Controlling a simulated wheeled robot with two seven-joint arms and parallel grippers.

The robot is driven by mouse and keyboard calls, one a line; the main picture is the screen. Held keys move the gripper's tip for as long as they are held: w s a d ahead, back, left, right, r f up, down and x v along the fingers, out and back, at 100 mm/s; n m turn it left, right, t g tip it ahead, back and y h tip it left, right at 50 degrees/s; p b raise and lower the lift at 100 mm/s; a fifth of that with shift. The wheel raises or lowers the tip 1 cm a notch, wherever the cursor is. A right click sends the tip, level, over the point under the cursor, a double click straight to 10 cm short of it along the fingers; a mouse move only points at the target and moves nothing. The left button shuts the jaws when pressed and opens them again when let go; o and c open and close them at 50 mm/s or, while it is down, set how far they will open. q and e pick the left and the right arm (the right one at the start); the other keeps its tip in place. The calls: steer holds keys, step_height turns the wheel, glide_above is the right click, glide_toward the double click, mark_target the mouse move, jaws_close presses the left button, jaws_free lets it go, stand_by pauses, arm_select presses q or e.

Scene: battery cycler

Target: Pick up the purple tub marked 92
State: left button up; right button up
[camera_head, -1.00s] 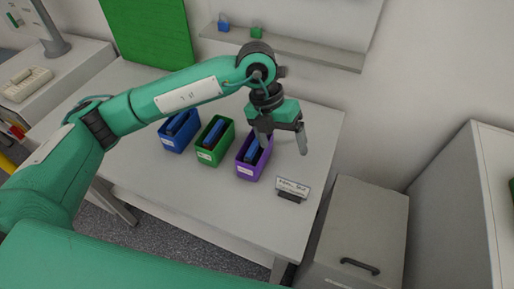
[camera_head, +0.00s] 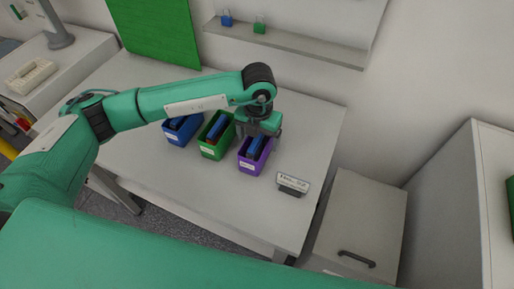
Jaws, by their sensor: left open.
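The purple tub (camera_head: 247,166) stands on the white table, at the right end of a row of three tubs. A blue item (camera_head: 256,147) sits inside it. Its label is too small to read. My left gripper (camera_head: 258,138) is open over the back part of the purple tub, pointing down. Its fingertips are partly hidden by the tub and the gripper body, so I cannot tell whether they touch the tub. My right gripper does not show.
A green tub (camera_head: 207,150) and a blue tub (camera_head: 174,139) stand to the left of the purple one. A small sign (camera_head: 293,183) stands to its right. The table (camera_head: 215,195) is clear in front. A shelf (camera_head: 300,46) is on the wall behind.

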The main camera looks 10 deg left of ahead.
arm_select(q)
step_height(320, 180, down, 3)
steer(key=shift+s+a+f+p, duration=0.15)
steer(key=shift+p, duration=0.7)
steer(key=shift+f, duration=0.55)
steer(key=c, duration=1)
steer(key=shift+r, duration=0.1)
steer(key=shift+c, duration=1.4)
